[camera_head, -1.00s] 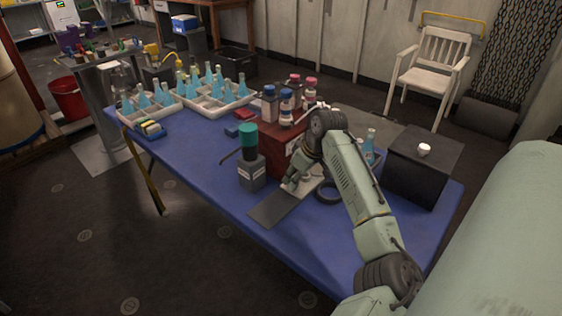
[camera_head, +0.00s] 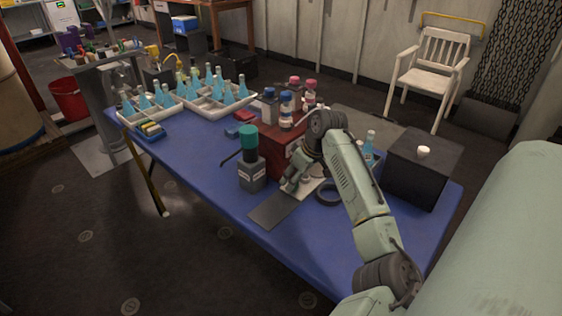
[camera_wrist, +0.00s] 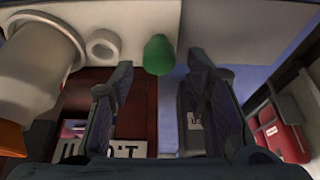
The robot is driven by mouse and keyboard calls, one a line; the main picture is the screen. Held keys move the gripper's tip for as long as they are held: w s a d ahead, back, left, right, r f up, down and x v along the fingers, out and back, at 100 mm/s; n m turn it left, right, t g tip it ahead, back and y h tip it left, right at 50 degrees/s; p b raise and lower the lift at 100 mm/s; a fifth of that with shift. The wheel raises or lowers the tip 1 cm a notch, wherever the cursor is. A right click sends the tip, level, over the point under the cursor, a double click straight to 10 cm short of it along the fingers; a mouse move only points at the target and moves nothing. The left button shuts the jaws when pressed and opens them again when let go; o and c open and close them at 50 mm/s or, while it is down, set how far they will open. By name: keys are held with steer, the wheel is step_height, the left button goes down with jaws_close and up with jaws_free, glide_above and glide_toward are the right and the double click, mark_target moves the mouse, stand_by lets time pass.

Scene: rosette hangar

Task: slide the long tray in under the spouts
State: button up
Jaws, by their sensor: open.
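A flat grey strip (camera_head: 274,210), which may be the long tray, lies on the blue table at its near edge, in front of a dark red box (camera_head: 270,158). Bottles with blue and red caps stand on the box; I cannot make out spouts. My gripper (camera_head: 291,184) is low in front of the box, close to the strip's far end. In the wrist view my gripper (camera_wrist: 160,72) is open, its fingers apart. A green rounded thing (camera_wrist: 158,54) shows between the fingertips; I cannot tell its distance. I see nothing held.
A grey bottle with a teal cap (camera_head: 251,172) stands left of the gripper. A black ring (camera_head: 328,192) and a dark box (camera_head: 423,168) are to the right. White trays of blue flasks (camera_head: 218,108) fill the far left. The table's left middle is mostly clear.

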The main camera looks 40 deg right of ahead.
steer(key=shift+r+p, duration=0.8)
steer(key=shift+r, duration=2.25)
steer(key=shift+s, duration=0.1)
